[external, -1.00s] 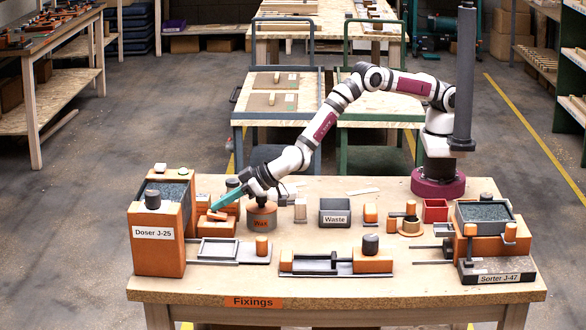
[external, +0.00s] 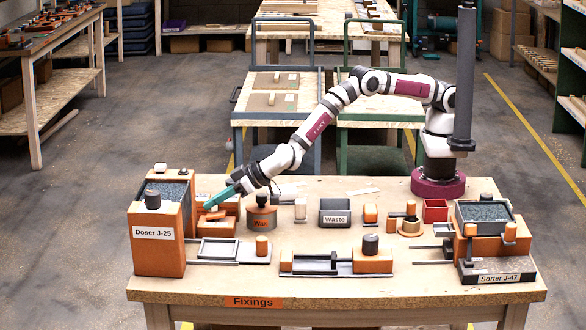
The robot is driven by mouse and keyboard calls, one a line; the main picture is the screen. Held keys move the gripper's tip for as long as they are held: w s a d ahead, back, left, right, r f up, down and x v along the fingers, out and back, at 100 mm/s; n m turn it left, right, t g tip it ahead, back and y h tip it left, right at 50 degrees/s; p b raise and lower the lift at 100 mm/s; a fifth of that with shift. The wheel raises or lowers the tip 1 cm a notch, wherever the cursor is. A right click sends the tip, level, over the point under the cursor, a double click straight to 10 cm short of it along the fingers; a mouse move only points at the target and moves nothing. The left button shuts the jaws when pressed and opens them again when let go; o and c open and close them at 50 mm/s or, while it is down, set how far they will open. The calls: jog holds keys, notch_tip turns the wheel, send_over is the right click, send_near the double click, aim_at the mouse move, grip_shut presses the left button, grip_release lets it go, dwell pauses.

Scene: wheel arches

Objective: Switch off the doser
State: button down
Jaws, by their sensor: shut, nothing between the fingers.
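My gripper (external: 207,206), with teal fingers, is shut and empty. Its tips are just above or at the smaller orange unit, close to the doser's right side; I cannot tell whether they touch it. I cannot make out a labelled switch.
A dark "Waste" box (external: 335,213) is mid-table. A slide tray (external: 219,249) and an orange-and-grey fixture (external: 335,264) lie in front. The sorter (external: 490,250) is at the right end.

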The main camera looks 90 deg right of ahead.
notch_tip(320, 180, up, 5)
jog(key=shift+r, duration=0.1)
jog(key=s+r, duration=0.4)
jog(key=r, duration=0.3)
jog(key=shift+s, duration=0.35)
jog(key=s+d+r+g+y, duration=0.2)
jog(key=s+d+r+y, duration=0.45)
jog(key=s+r, duration=0.45)
jog(key=s+d+f+m+g+h, duration=0.1)
jog(key=s+d+f+m+g, duration=0.1)
jog(key=s+d, duration=0.4)
jog(key=s+d+f+m+g+h, duration=0.1)
jog(key=s+d+g, duration=0.3)
jog(key=s, duration=1.2)
jog(key=s+d+f+m+g+h, duration=0.2)
jog(key=s+d, duration=0.6)
jog(key=s, duration=0.4)
jog(key=shift+d+f+m+g+h, duration=0.25)
jog(key=shift+f+m+g+h, duration=0.1)
jog(key=shift+f+g, duration=0.5)
